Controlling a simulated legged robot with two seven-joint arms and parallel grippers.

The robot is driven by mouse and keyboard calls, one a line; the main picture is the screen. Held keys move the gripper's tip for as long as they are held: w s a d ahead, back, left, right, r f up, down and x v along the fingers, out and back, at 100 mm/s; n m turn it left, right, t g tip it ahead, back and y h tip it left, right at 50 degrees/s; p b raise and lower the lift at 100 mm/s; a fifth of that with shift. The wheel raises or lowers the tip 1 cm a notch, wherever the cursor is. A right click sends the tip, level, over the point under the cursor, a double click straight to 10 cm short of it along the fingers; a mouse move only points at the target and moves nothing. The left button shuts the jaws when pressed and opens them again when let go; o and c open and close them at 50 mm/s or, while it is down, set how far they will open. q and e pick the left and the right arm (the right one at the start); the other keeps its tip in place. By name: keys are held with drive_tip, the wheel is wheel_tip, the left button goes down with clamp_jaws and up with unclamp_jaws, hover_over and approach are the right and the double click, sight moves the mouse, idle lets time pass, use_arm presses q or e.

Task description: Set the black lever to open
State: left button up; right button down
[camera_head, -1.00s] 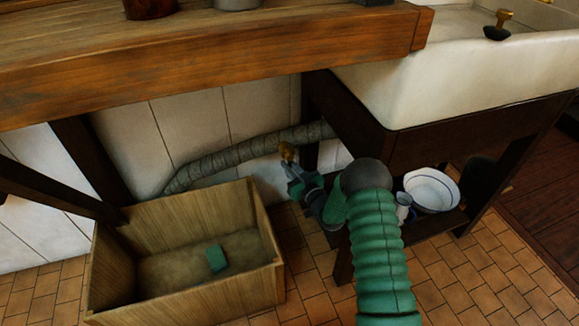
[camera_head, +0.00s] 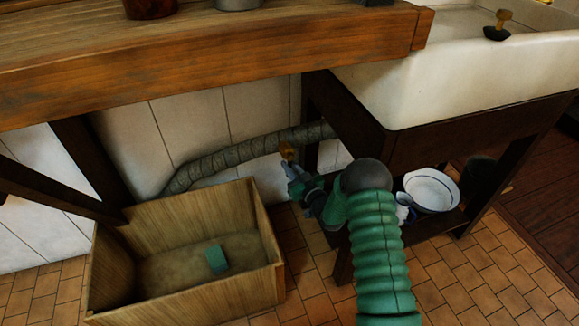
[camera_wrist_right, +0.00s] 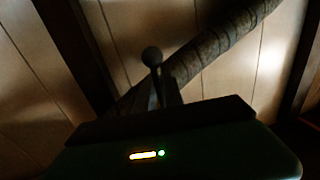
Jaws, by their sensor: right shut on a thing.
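A lever with a round ball knob (camera_wrist_right: 152,57) stands up between my fingers in the right wrist view, dark in the dim light. In the head view a brass-coloured piece (camera_head: 286,150) shows at the tip of my right gripper, in front of the ribbed pipe. My right gripper (camera_head: 290,168) reaches low under the counter, beside the sink's leg, and is shut on the lever. The lever's lower end is hidden behind the gripper. My left gripper is out of view.
The grey ribbed pipe (camera_head: 225,160) runs along the white panelled wall. A wooden crate (camera_head: 190,300) with a green block (camera_head: 216,259) stands left of my arm. A white basin (camera_head: 432,190) sits on the shelf at right. The wooden counter (camera_head: 200,75) and sink (camera_head: 450,75) are overhead.

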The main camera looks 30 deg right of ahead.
drive_tip(key=shift+a+m, duration=0.1)
drive_tip(key=shift+m, duration=0.2)
idle(0.4)
drive_tip(key=shift+w+a+r+m+t+h+p, duration=0.2)
drive_tip(key=shift+a+r+m+h+p, duration=0.6)
drive_tip(key=shift+m, duration=2.25)
drive_tip(key=shift+w+a+r+m+t+h+p, duration=0.1)
drive_tip(key=shift+a+r+m+t+h+p, duration=0.7)
drive_tip(key=shift+m, duration=2.3)
drive_tip(key=shift+w+a+r+m+g+h+p, duration=0.1)
drive_tip(key=shift+a+r+m+g+h+p, duration=0.2)
drive_tip(key=shift+m+p, duration=1.9)
drive_tip(key=shift+m+b, duration=0.9)
drive_tip(key=shift+m, duration=0.15)
drive_tip(key=c, duration=1.5)
unclamp_jaws()
drive_tip(key=shift+o, duration=0.2)
